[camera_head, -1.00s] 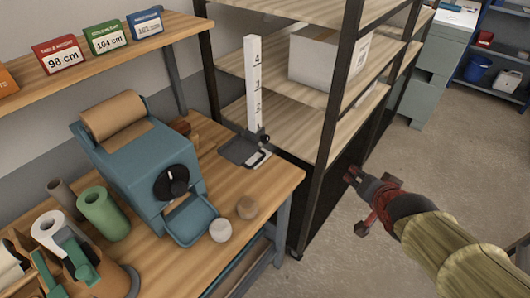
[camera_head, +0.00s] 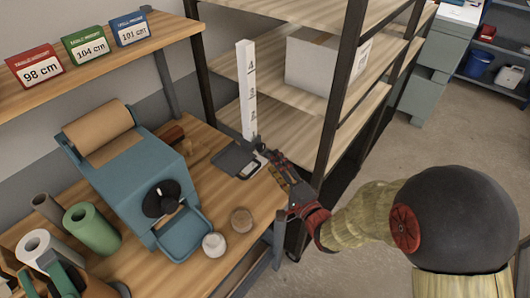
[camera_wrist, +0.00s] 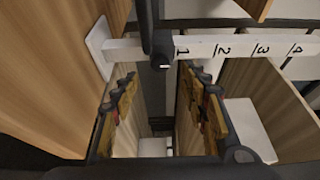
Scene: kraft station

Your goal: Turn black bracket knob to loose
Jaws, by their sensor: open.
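A white upright ruler (camera_head: 246,88) with black numbers stands near the right end of the wooden workbench, with a dark flat plate (camera_head: 232,159) at its foot. In the wrist view the ruler (camera_wrist: 235,48) lies sideways, and a black bracket (camera_wrist: 160,45) wraps around it near the 1 mark. The bracket's knob seems to be its dark end facing the wrist camera; its setting cannot be told. My gripper (camera_head: 272,166) is beside the ruler's foot, to its right. In the wrist view my gripper's fingers (camera_wrist: 157,85) are apart, with the bracket just beyond the gap and nothing held.
A blue-grey machine (camera_head: 128,170) with a black dial and front tray stands left on the bench. Two small round pieces (camera_head: 214,244) lie near the bench edge. A dark-framed shelf (camera_head: 338,95) holding a white box (camera_head: 312,58) rises close behind my gripper.

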